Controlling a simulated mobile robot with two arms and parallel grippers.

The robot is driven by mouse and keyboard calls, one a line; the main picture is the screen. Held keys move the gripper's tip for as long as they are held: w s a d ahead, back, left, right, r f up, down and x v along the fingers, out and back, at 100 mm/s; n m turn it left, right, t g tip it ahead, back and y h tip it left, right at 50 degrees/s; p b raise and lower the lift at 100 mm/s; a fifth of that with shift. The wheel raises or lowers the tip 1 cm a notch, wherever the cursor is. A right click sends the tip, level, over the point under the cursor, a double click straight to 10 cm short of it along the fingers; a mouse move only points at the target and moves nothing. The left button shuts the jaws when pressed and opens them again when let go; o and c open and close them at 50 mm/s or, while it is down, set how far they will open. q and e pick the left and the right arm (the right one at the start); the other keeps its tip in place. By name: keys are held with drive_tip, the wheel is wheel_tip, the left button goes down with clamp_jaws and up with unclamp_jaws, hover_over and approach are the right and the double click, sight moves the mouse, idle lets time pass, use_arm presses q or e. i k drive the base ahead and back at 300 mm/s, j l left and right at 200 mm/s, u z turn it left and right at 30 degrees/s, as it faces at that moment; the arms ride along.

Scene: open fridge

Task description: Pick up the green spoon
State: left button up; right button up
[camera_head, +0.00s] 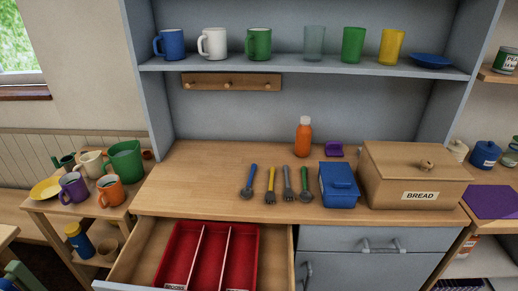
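Neither of my grippers is in view.
An open drawer (150,248) below the counter (200,170) holds a red divided tray (183,253). A blue box (339,186), bread box (415,170) and orange bottle (303,138) stand on the counter. Mugs and cups line the shelf (290,67). The counter's left side is clear.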

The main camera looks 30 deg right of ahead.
sight(305, 196)
drive_tip(key=z, duration=1.25)
